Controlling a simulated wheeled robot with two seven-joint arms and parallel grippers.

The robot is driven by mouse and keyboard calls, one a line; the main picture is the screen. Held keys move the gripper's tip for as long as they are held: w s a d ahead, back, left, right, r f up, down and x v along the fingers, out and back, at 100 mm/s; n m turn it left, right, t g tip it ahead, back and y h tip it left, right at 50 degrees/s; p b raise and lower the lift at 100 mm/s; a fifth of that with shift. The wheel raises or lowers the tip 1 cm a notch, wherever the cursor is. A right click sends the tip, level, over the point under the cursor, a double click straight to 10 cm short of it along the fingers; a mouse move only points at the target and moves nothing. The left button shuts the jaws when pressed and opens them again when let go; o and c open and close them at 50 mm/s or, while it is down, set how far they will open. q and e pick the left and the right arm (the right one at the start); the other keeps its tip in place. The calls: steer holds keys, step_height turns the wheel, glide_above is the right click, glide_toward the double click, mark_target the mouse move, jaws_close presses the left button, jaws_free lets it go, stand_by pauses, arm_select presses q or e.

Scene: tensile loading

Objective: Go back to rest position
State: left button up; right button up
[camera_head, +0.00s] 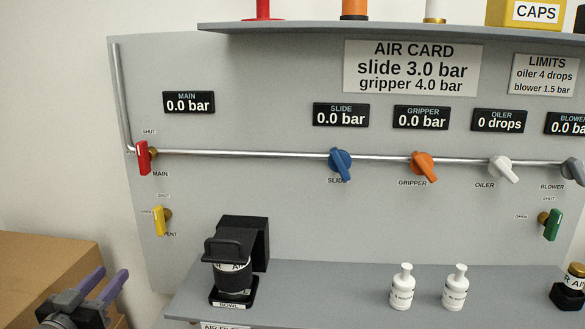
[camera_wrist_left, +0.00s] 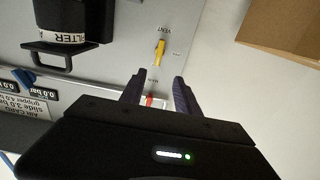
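My left gripper (camera_head: 104,287) is at the lower left of the head view, in front of a cardboard box. Its two purple fingers are apart with nothing between them. In the left wrist view the fingers (camera_wrist_left: 159,90) are also spread and empty, with the red main valve handle (camera_wrist_left: 149,100) seen beyond them, partly hidden. The red main handle (camera_head: 143,158) and yellow vent handle (camera_head: 159,221) are on the panel's left side, clear of the gripper. My right gripper is not in view.
A panel (camera_head: 250,215) carries blue, orange, white and grey knobs, a green handle (camera_head: 552,225) and displays reading zero. The lower shelf (camera_head: 340,285) holds a black filter bowl unit (camera_head: 236,262) and two white bottles (camera_head: 402,287). The cardboard box (camera_head: 45,262) stands at left.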

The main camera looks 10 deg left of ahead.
arm_select(q)
steer(key=w+d+f+n+g, duration=0.1)
steer(key=d+f+n+g, duration=0.15)
steer(key=f, duration=0.85)
steer(key=w+d+f+n+g, duration=0.15)
steer(key=f+g, duration=0.25)
steer(key=f, duration=0.6)
steer(key=s+d+f+g+h, duration=0.1)
steer(key=s+d+f+g, duration=0.1)
steer(key=s+d+f, duration=0.35)
steer(key=s+d+f+m+g+h, duration=0.1)
steer(key=s+d+f+g, duration=0.15)
steer(key=d+f, duration=0.6)
steer(key=s+d+f+g+h, duration=0.1)
steer(key=s+d+f+g, duration=0.1)
steer(key=s+d+f, duration=0.4)
steer(key=s+d+f+m+g+h, duration=0.15)
steer(key=s+d+f+g, duration=0.25)
steer(key=s+d+f, duration=0.55)
step_height(320, 180, up, 24)
steer(key=d+p, duration=0.2)
steer(key=p, duration=2)
steer(key=shift+s+p, duration=0.15)
steer(key=shift+p, duration=0.15)
steer(key=shift+d, duration=0.1)
